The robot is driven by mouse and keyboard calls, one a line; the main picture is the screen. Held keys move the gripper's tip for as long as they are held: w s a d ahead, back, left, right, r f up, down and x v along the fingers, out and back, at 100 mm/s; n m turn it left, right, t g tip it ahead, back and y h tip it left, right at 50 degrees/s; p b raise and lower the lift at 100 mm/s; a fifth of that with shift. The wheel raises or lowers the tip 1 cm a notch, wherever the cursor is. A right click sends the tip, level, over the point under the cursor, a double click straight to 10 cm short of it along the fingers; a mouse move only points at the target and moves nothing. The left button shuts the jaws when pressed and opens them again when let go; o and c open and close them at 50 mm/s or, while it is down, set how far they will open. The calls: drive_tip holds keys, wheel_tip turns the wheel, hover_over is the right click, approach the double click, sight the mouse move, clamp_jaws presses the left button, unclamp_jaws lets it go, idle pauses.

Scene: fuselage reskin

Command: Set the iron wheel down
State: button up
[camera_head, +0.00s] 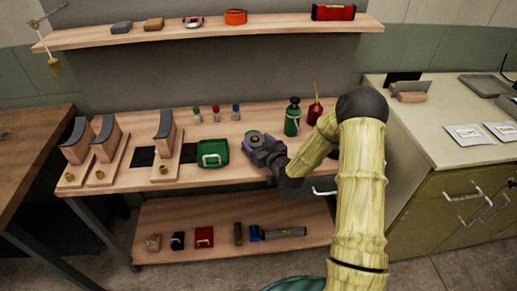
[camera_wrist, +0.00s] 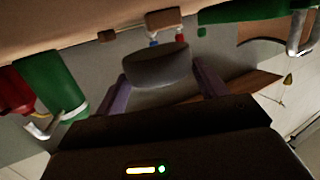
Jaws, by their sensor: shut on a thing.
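The iron wheel (camera_wrist: 158,65) is a dark grey rounded piece between the two purple fingers of my gripper (camera_wrist: 163,84) in the wrist view. My gripper is shut on it. In the head view my gripper (camera_head: 260,143) is over the right-middle part of the workbench (camera_head: 250,118), right of the green case (camera_head: 212,153). A small round top shows between the fingers there. The rest of the wheel is hidden by the gripper. I cannot tell whether the wheel touches the bench top.
A green bottle (camera_head: 292,117) and a red oil can (camera_head: 315,106) stand right of my gripper. Several small bottles (camera_head: 216,113) stand behind it. Curved-top wooden stands (camera_head: 165,140) are at left. A lower shelf (camera_head: 280,215) holds tools. Bare bench lies around the gripper.

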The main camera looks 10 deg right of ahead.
drive_tip(key=shift+w+d+f, duration=0.1)
drive_tip(key=shift+d+f, duration=0.05)
drive_tip(key=shift+f, duration=1.25)
drive_tip(key=shift+f, duration=0.15)
drive_tip(key=o, duration=1.4)
drive_tip(key=b+v, duration=0.1)
drive_tip(key=v, duration=1.1)
